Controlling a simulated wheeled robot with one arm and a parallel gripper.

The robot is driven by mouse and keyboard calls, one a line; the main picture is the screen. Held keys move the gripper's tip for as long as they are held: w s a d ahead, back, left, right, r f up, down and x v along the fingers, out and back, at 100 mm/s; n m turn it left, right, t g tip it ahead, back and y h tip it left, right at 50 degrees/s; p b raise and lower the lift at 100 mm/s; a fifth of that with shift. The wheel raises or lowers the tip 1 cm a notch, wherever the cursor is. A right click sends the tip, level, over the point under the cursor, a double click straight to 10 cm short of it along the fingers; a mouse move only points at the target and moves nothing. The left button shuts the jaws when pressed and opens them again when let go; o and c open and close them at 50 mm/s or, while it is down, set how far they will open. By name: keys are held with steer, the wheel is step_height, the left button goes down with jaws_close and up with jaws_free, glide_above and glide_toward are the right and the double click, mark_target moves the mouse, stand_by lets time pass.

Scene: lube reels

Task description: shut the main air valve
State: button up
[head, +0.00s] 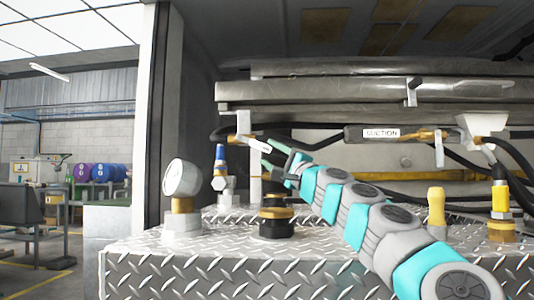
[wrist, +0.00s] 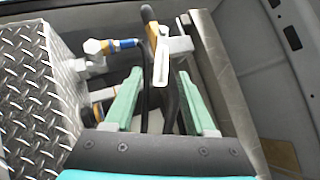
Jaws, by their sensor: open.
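A small valve-like fitting with a blue upper part (head: 220,158) and a silver lower end stands upright on the tread-plate box, right of the gauge. It also shows in the wrist view as a blue piece (wrist: 127,43) beside the box, beyond my left finger. I cannot tell for sure which fitting is the main air valve. My gripper (head: 284,160) is to the right of the blue fitting and apart from it.
A round gauge (head: 182,178) and a black-and-brass fitting (head: 276,216) stand on the tread-plate box (head: 140,258). Yellow-topped fittings (head: 436,207) stand at right. A hose wand labelled SUCTION (head: 381,133) and metal pipes (head: 330,93) lie behind.

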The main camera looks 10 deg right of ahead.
steer(key=shift+s+d+f, duration=0.2)
steer(key=shift+s+d, duration=0.05)
steer(key=shift+s, duration=0.4)
steer(key=shift+c, duration=0.3)
